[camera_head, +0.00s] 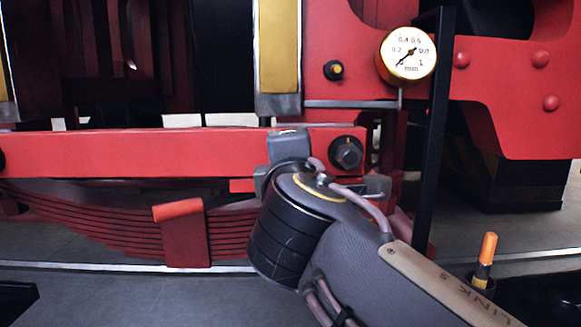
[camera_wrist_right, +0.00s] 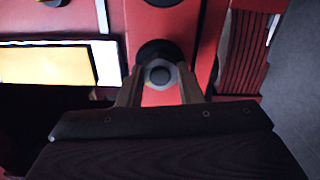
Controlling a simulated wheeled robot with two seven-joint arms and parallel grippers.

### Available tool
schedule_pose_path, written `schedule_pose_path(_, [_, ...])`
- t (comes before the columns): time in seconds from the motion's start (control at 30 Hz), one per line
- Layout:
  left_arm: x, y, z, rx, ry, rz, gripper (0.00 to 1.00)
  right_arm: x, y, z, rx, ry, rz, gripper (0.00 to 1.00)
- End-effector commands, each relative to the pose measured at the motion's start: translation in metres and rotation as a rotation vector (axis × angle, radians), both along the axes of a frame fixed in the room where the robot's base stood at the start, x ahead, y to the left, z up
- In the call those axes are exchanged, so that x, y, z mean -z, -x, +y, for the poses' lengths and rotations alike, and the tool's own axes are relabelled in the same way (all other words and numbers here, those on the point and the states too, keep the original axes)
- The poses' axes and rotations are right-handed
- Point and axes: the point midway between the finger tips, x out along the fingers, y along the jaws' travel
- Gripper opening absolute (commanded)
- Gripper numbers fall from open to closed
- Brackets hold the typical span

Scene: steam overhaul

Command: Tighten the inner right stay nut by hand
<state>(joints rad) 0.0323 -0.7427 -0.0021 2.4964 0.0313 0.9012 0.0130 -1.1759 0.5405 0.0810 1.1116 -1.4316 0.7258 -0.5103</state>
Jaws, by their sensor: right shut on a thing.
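The inner right stay nut (camera_wrist_right: 160,72) is a grey hex nut on a dark round washer on the red beam. In the right wrist view it lies between the two fingers of my right gripper (camera_wrist_right: 160,80), which is shut on it. In the head view my wrist and gripper body (camera_head: 288,147) hide this nut. The neighbouring outer nut (camera_head: 346,153) is dark grey and shows just right of the gripper; only its edge shows at the top of the wrist view. My left gripper is not in view.
A gold panel (camera_head: 278,48) stands above the beam (camera_head: 130,153). A dark upright post (camera_head: 434,130) is to the right. Leaf springs (camera_head: 100,222) lie below. An orange-handled tool (camera_head: 487,255) stands at right.

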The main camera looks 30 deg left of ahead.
Motion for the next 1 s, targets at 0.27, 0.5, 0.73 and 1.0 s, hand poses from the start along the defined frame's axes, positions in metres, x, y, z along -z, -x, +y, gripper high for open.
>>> schedule_pose_path(0.27, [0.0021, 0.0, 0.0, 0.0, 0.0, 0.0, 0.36, 0.0019, 0.0003, 0.0005, 0.001, -0.018, 0.015, 0.1])
schedule_pose_path(0.5, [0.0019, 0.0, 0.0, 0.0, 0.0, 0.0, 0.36, 0.002, 0.0002, 0.0005, 0.001, -0.017, 0.015, 0.1])
schedule_pose_path(0.73, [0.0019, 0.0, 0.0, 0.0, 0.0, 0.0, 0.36, 0.0014, 0.0001, 0.0003, 0.0, -0.016, 0.014, 0.55])
schedule_pose_path(1.0, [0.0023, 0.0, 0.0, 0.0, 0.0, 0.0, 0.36, 0.0006, 0.0017, -0.0008, 0.0, -0.017, 0.012, 0.55])
